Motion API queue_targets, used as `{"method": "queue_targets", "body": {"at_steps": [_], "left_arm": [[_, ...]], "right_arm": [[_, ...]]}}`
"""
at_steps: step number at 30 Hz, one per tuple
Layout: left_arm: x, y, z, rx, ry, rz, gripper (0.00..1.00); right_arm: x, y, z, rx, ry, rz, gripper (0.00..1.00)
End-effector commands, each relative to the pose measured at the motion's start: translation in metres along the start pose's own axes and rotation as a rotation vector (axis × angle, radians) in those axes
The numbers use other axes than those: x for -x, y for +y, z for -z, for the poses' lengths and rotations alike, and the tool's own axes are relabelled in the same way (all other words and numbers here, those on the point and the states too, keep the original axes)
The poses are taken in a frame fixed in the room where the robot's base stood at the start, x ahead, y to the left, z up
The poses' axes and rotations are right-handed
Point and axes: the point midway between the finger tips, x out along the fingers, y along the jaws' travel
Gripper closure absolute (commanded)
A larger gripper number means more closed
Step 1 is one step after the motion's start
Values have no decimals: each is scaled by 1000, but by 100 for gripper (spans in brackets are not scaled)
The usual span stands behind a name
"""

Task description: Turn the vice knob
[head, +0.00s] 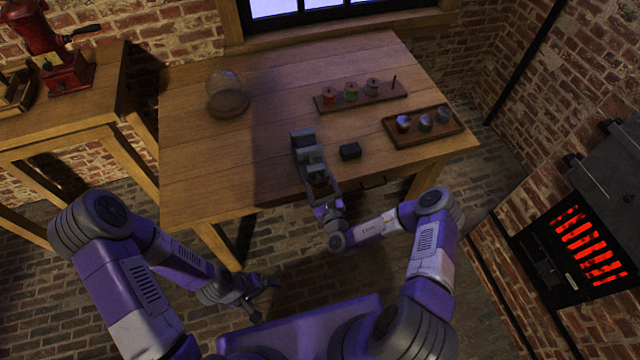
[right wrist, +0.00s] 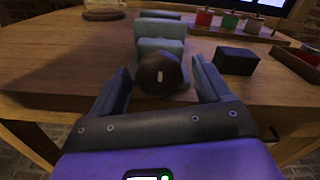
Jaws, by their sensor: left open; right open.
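The grey vice (head: 306,150) stands at the front edge of the wooden table. Its round dark knob (right wrist: 160,76) faces me in the right wrist view, with a short pale mark standing nearly upright on its face. My right gripper (head: 320,184) is open at the front of the vice. In the right wrist view its two fingers (right wrist: 162,92) stand on either side of the knob, with gaps visible between finger and knob. My left gripper (head: 262,294) is open and empty, low in front of the table.
A small black block (head: 350,151) lies right of the vice. A rack with several jars (head: 360,97) and a tray with metal cups (head: 424,127) stand behind and to the right. A glass dome (head: 228,92) is at the back left. A glowing stove (head: 580,240) stands far right.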

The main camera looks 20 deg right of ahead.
Motion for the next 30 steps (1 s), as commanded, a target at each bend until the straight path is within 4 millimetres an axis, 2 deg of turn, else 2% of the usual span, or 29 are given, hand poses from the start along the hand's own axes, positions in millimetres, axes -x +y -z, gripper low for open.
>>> {"method": "queue_targets", "body": {"at_steps": [4,12,23,30], "left_arm": [[-2,-1,0,0,0,0,0],[-2,-1,0,0,0,0,0],[-2,-1,0,0,0,0,0],[-1,0,0,0,0,0,0]], "right_arm": [[-10,0,0,0,-1,0,23],[-12,0,-1,-1,-1,-1,23],[-11,0,-1,-1,-1,-1,78],[-11,0,0,-5,0,-1,78]]}}
